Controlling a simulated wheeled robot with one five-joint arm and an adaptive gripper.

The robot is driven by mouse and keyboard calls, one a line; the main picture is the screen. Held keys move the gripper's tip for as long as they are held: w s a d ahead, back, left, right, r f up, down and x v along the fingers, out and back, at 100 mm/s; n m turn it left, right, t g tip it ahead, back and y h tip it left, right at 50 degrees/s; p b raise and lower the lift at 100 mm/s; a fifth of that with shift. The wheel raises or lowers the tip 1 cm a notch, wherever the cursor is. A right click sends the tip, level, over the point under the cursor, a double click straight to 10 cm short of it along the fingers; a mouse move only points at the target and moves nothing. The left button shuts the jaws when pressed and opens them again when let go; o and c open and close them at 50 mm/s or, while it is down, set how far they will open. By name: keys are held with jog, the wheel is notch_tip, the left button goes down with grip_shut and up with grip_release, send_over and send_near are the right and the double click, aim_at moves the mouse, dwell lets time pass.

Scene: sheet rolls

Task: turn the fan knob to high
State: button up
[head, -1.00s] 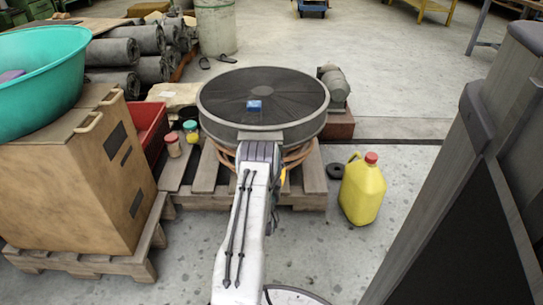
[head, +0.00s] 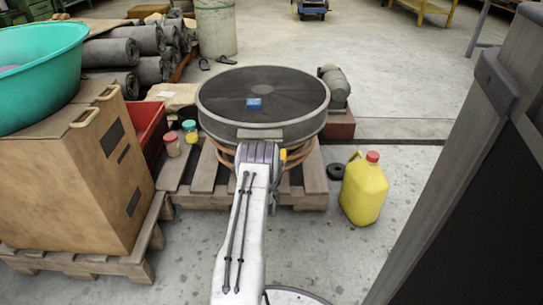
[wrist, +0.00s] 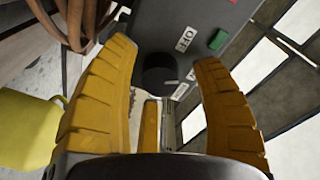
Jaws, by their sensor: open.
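The fan control panel (wrist: 200,15) shows as a dark grey plate in the wrist view. On it is a round black knob (wrist: 160,74) with a white "OFF" label (wrist: 186,39) and smaller white labels beside it. My gripper (wrist: 164,52) is open, with one yellow finger on each side of the knob. I cannot tell whether either finger touches it. In the head view, my arm hides the panel and most of the gripper. A large round dark fan (head: 262,90) lies there, with a blue piece on its top.
A green button (wrist: 218,40) is on the panel. A pallet (head: 200,192) lies beneath the fan. A yellow jug (head: 363,190) stands right of it. A wooden box (head: 60,190) with a teal basin (head: 40,75) is at left. A dark cabinet (head: 460,190) is close at right.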

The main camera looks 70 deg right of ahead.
jog(key=shift+d, duration=0.15)
jog(key=c, duration=1.2)
jog(key=shift+w, duration=0.1)
grip_shut()
jog(key=shift+m, duration=0.3)
jog(key=shift+w+r+m, duration=0.1)
jog(key=shift+w+m, duration=0.05)
jog(key=shift+m, duration=2.45)
grip_release()
